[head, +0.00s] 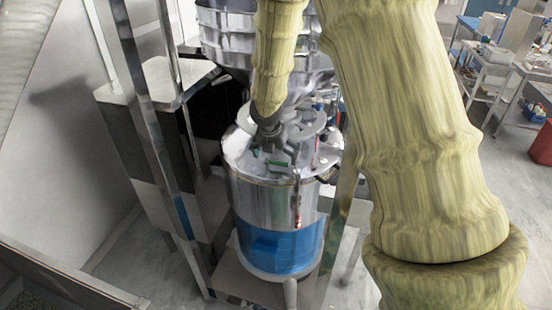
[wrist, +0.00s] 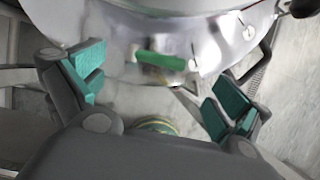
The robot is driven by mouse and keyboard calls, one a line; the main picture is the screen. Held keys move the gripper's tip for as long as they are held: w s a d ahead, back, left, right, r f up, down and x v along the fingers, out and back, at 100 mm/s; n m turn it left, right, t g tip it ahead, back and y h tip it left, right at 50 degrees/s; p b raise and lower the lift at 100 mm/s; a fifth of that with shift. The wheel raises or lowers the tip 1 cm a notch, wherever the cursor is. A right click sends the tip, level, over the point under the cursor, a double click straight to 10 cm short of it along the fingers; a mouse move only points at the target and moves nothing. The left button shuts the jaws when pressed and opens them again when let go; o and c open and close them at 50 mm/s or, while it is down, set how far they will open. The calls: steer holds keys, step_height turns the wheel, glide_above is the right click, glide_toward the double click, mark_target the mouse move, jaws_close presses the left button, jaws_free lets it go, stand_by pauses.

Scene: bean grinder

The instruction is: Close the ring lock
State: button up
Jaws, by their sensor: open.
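The steel grinder vessel (head: 262,195) stands upright with a shiny lid and a blue lower section. I take the band around its lid edge (head: 235,172) to be the ring lock; its closure is too small to make out. A thin rod with red parts (head: 297,205) hangs down the vessel's front right. My gripper (head: 267,158) is over the front of the lid, pointing down. In the wrist view my gripper (wrist: 160,82) has its green pads spread wide with nothing between them. A green bar (wrist: 160,61) lies against the metal edge (wrist: 215,40) beyond the pads.
A steel hopper (head: 215,35) rises behind the vessel. Metal posts (head: 150,120) and a dark cabinet (head: 160,130) stand close on the left. A bench (head: 490,70) and a red bin (head: 541,145) are far right.

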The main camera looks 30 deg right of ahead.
mark_target(278, 162)
steer(key=shift+p+x, duration=0.65)
steer(key=shift+x, duration=1.5)
steer(key=shift+w, duration=0.1)
